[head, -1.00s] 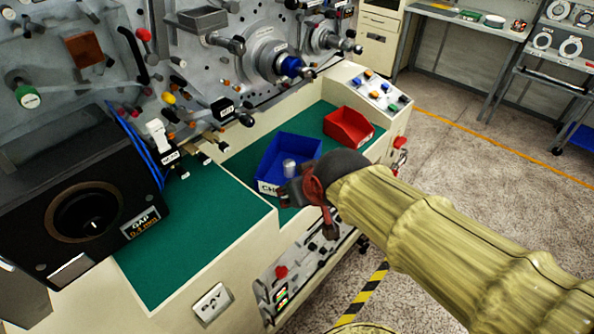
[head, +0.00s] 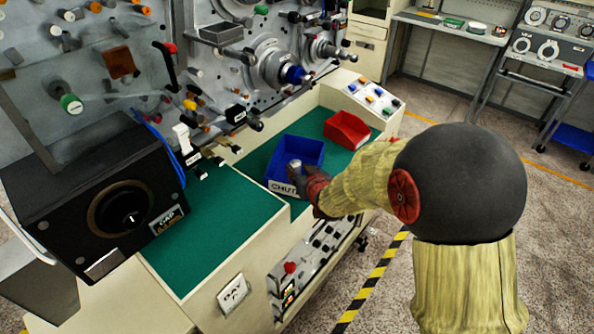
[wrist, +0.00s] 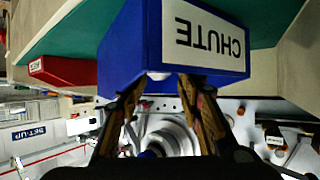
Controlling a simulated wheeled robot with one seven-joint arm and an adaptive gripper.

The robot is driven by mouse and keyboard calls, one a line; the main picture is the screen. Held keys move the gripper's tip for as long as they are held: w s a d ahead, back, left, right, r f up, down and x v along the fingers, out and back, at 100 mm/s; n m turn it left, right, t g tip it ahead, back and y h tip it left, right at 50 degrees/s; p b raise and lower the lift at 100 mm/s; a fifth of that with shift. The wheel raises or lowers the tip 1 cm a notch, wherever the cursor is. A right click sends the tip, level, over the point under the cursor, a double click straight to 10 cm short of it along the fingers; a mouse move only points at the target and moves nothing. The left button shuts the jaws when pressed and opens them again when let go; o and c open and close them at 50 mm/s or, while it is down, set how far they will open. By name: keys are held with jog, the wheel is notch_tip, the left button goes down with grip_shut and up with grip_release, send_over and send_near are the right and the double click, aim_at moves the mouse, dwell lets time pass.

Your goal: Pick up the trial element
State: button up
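The trial element appears to be the small silver cylinder (head: 295,164) in the blue bin (head: 276,184) labelled CHUTE. My gripper (head: 298,175) is at the bin's near right side, close to the cylinder and partly hiding it. In the wrist view, which is upside down, the two fingers of my gripper (wrist: 163,82) are apart near the bin's rim (wrist: 125,55). A small pale patch (wrist: 159,76), probably the cylinder's top, shows between the fingertips. I cannot tell whether either finger touches it.
A red bin (head: 347,130) stands behind and right of the blue one on the green worktop (head: 225,215). A black gap gauge box (head: 90,200) stands at left. The machine panel with spindles and knobs (head: 285,65) rises behind. The worktop between box and blue bin is clear.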

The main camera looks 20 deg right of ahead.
aim_at(296, 166)
jog(key=b+x, duration=0.1)
jog(key=x, duration=0.4)
jog(key=shift+w+f, duration=0.2)
jog(key=shift+w, duration=0.15)
jog(key=shift+c, duration=1.2)
jog(key=c, duration=0.7)
jog(key=shift+r, duration=0.15)
